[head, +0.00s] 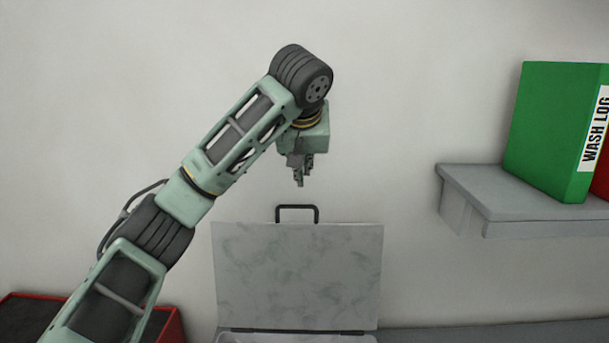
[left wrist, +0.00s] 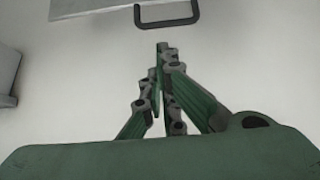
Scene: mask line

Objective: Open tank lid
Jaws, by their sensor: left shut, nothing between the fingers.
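The tank lid (head: 297,277) is a grey mottled panel standing upright in the head view, hinged at its bottom edge to the tank (head: 290,338). Only the tank's top rim shows at the bottom of the frame. A black handle (head: 297,208) sits on the lid's upper edge; it also shows at the top of the left wrist view (left wrist: 166,20). My left gripper (head: 300,183) is shut and empty, pointing down a little above the handle and apart from it. Its closed fingers also show in the left wrist view (left wrist: 162,48). My right gripper is not in view.
A grey shelf (head: 470,187) on the right wall holds a green binder (head: 550,130) marked WASH LOG and part of a red one (head: 601,180). A red-rimmed dark bin (head: 170,325) stands at the lower left. The wall around my left gripper is clear.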

